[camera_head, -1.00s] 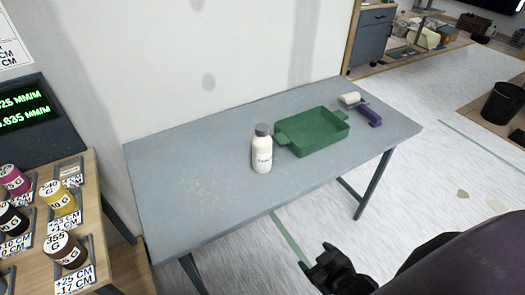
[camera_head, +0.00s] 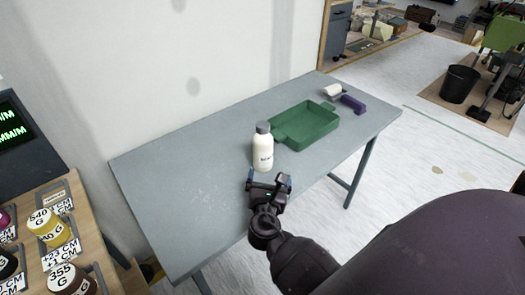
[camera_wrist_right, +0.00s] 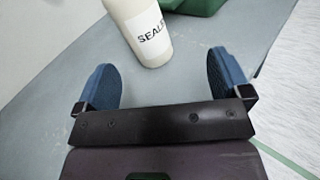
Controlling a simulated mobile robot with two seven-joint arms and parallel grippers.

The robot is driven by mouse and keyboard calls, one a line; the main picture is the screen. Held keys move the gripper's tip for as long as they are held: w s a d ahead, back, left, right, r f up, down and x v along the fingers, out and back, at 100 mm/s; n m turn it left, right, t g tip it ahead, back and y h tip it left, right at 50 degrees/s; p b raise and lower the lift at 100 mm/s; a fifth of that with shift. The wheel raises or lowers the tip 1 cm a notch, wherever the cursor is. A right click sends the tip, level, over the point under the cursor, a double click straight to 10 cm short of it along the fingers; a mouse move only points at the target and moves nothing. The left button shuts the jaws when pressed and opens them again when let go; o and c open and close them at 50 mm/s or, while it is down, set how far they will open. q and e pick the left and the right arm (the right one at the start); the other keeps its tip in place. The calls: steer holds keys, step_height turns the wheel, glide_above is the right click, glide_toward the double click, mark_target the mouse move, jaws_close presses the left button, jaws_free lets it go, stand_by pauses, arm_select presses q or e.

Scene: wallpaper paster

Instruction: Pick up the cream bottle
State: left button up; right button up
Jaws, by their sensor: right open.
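The cream bottle (camera_head: 263,150) has a grey cap and stands upright on the grey table (camera_head: 190,165). Its label reads "SEALE..." in the right wrist view, where the lower part of the bottle (camera_wrist_right: 140,30) shows ahead of my fingers, with its top out of frame. My right gripper (camera_head: 270,183) is at the table's front edge, just on the near side of the bottle. Its two blue fingers (camera_wrist_right: 165,85) are spread wide with nothing between them. The bottle lies beyond the fingertips, roughly in line with the gap. My left gripper is not in view.
A green tray (camera_head: 283,142) stands right behind the bottle. A purple tool (camera_head: 352,104) and a white roller (camera_head: 332,90) lie at the table's far right. A wooden rack of labelled jars (camera_head: 48,228) is at left. The table's left part is clear.

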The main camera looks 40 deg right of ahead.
mark_target(262, 154)
steer(key=shift+w+a+r+n+t, duration=0.15)
steer(key=shift+w+n+t, duration=0.05)
steer(key=shift+w+n, duration=0.3)
steer(key=shift+w+a+r+n+t, duration=0.1)
steer(key=shift+w+a+n+t, duration=0.1)
steer(key=shift+w+n, duration=0.25)
steer(key=x, duration=0.5)
steer(key=shift+a, duration=0.1)
steer(key=x, duration=0.2)
steer(key=r+x, duration=0.1)
steer(key=x, duration=0.1)
steer(key=shift+w+a, duration=0.15)
steer(key=shift+w, duration=0.05)
steer(key=shift+w+d+b, duration=0.3)
steer(key=shift+w+d, duration=0.15)
steer(key=shift+w, duration=0.1)
steer(key=c, duration=1.2)
